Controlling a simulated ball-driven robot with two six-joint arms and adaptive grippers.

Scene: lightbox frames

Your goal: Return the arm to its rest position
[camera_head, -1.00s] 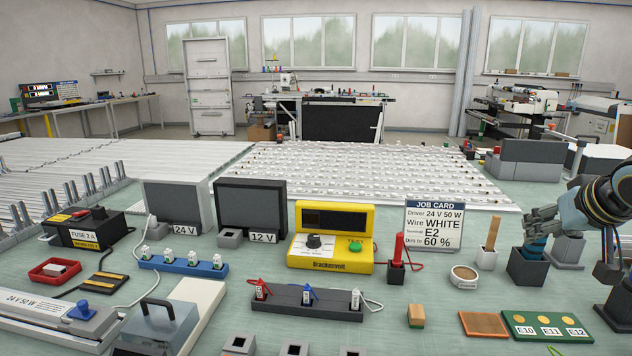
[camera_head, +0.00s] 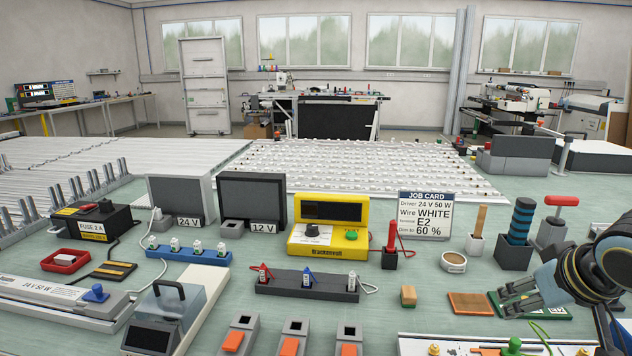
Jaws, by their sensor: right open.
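My right gripper (camera_head: 506,301) reaches in from the right edge, its fingers pointing left. It is open and nothing shows between its fingers. It is over the right front of the bench and partly hides the green terminal board (camera_head: 560,311). A black tool with blue bands (camera_head: 521,222) stands upright in a dark square holder (camera_head: 512,254), behind the gripper and apart from it. My left gripper is not in view.
A brown pad (camera_head: 470,303) lies left of the gripper. A white board (camera_head: 420,346) lies along the front edge. The job card (camera_head: 425,215) stands farther back.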

